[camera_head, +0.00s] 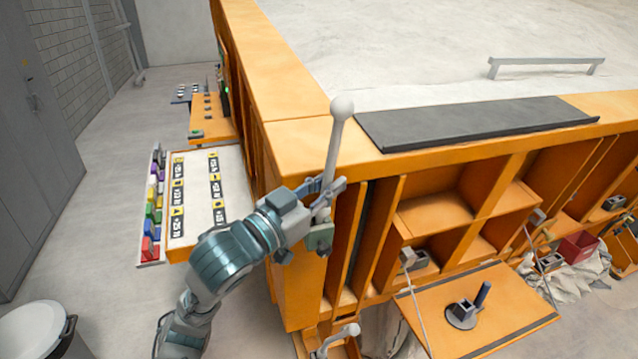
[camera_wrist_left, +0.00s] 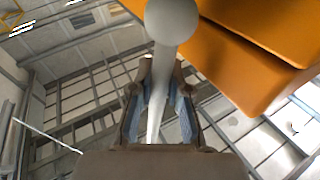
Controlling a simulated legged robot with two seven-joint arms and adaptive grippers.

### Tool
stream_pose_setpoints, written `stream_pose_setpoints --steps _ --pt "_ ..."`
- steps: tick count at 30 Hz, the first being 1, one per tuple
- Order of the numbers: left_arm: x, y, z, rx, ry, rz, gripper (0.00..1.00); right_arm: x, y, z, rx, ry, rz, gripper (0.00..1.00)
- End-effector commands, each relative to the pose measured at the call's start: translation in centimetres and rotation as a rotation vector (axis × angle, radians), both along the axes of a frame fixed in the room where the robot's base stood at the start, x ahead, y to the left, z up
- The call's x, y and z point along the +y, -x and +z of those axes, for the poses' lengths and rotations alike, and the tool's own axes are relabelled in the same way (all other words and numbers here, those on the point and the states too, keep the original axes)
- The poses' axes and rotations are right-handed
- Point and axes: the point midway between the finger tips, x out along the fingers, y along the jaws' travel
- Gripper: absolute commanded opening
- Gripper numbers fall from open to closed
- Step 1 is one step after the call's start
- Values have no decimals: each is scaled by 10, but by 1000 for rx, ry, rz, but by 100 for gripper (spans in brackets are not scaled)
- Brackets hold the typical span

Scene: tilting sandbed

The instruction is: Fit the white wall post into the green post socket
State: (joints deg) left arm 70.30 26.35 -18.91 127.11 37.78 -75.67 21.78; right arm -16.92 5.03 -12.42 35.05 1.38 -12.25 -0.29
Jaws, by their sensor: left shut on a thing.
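The white wall post (camera_head: 336,140), a thin rod with a ball on top, stands nearly upright beside the near corner of the orange sandbed. My left gripper (camera_head: 327,190) is shut on its lower part. In the left wrist view the post (camera_wrist_left: 158,85) runs between the two fingers (camera_wrist_left: 160,100), its ball towards the camera. A grey-green block (camera_head: 320,237), seemingly the green post socket, shows just below the gripper at the sandbed corner. The gripper partly hides it and the post's lower end; I cannot tell whether the post is in it. My right gripper is not in view.
The orange sandbed wall (camera_head: 285,75) is close beside the post. A dark grey board (camera_head: 470,122) lies on the rim. Open orange compartments (camera_head: 435,212) and a fold-down shelf (camera_head: 500,318) are at right. Another white ball-ended piece (camera_head: 350,330) shows below. A labelled side table (camera_head: 196,195) stands left.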

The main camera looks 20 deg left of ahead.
Motion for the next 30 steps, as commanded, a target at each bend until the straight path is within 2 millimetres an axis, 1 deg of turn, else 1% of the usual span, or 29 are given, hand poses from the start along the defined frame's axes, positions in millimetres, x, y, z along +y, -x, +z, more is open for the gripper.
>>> stream_pose_setpoints --steps 1,12,13,14,15,16,22,23,24,25,26,30 --pt "-4 0 -4 8 -1 -11 0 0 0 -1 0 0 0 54" --pt "-2 -1 -14 10 0 -12 0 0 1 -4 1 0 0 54" --pt "-2 -1 -13 9 -1 -10 24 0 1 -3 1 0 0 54" --pt "-2 -1 -12 8 -1 -11 32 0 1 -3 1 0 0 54" --pt "-2 -1 -12 8 0 -10 42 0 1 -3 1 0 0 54" --pt "-1 -1 -12 7 -1 -9 46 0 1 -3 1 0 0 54" --pt "4 0 -10 4 3 -4 46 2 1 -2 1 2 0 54" --pt "5 0 -11 4 3 -4 51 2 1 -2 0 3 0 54" --pt "6 0 -10 4 4 -5 61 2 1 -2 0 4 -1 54" --pt "7 0 -10 3 5 -4 68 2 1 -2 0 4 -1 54" --pt "7 0 -10 3 5 -4 71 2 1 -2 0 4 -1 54" --pt "8 0 -10 3 5 -3 71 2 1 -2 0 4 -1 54"
